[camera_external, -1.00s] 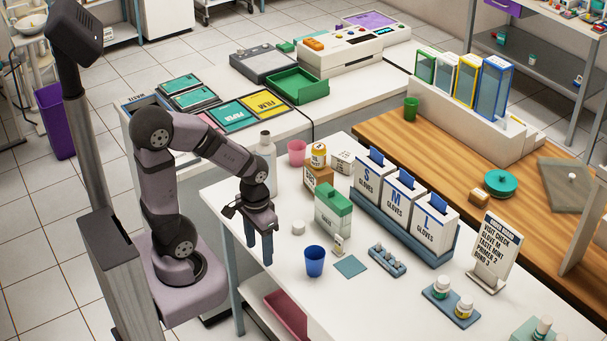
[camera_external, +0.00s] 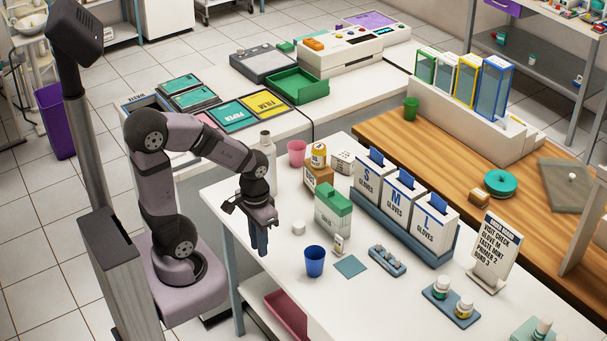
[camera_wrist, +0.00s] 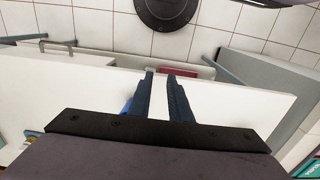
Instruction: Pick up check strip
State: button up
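I cannot tell for certain which thing is the check strip; no strip in view is readably marked so. A flat teal square (camera_external: 350,266) lies on the white table, and a small pale labelled item (camera_external: 338,244) stands just behind it. My gripper (camera_external: 260,250) points down at the table's left end, left of the blue cup (camera_external: 314,261). Its two dark fingers are apart with a narrow empty gap in the wrist view (camera_wrist: 160,76). A bit of blue shows beside the left finger there.
A green-lidded box (camera_external: 333,211), a white cap (camera_external: 298,227) and a blue rack (camera_external: 387,260) stand nearby. Glove boxes (camera_external: 398,205) and a sign board (camera_external: 494,250) are farther right. The table front (camera_external: 300,295) is clear.

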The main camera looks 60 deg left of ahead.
jog(key=w+d+r+n+h+b, duration=0.2)
jog(key=w+d+n+h, duration=0.2)
jog(key=w+n+h, duration=0.8)
jog(key=w+a+r+n+t, duration=0.1)
jog(key=w+a+n+t, duration=0.55)
jog(key=w+n, duration=0.4)
send_near(337, 240)
jog(key=d, duration=0.1)
jog(key=w, duration=0.1)
jog(key=d+n, duration=0.1)
jog(key=shift+w+d+f, duration=0.25)
jog(key=shift+w+d, duration=0.05)
jog(key=shift+w, duration=0.05)
jog(key=shift+f, duration=0.4)
jog(key=shift+g, duration=0.25)
jog(key=shift+p+x, duration=0.9)
jog(key=shift+x, duration=2.85)
jog(key=shift+c, duration=0.4)
